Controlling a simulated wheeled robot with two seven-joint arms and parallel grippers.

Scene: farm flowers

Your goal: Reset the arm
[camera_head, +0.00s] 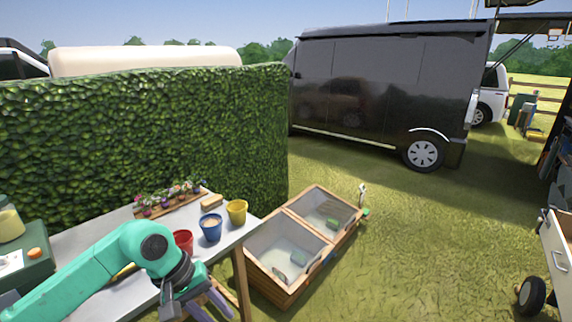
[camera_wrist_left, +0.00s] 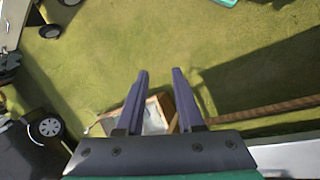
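My teal left arm (camera_head: 130,262) reaches in from the left, over the front of the white table. Its left gripper (camera_head: 208,308) hangs past the table's front edge, low in the head view. In the left wrist view, the two dark fingers of the left gripper (camera_wrist_left: 162,72) are spread apart with nothing between them. Grass and part of a wooden frame show beyond the fingers. My right arm and gripper are not in view.
The table (camera_head: 88,240) carries a red pot (camera_head: 183,240), a blue pot (camera_head: 210,228), a yellow pot (camera_head: 237,212) and a tray of flowers (camera_head: 168,203). A wooden cold frame (camera_head: 288,292) stands on the grass beside it. A hedge (camera_head: 130,130) rises behind. Open grass lies to the right.

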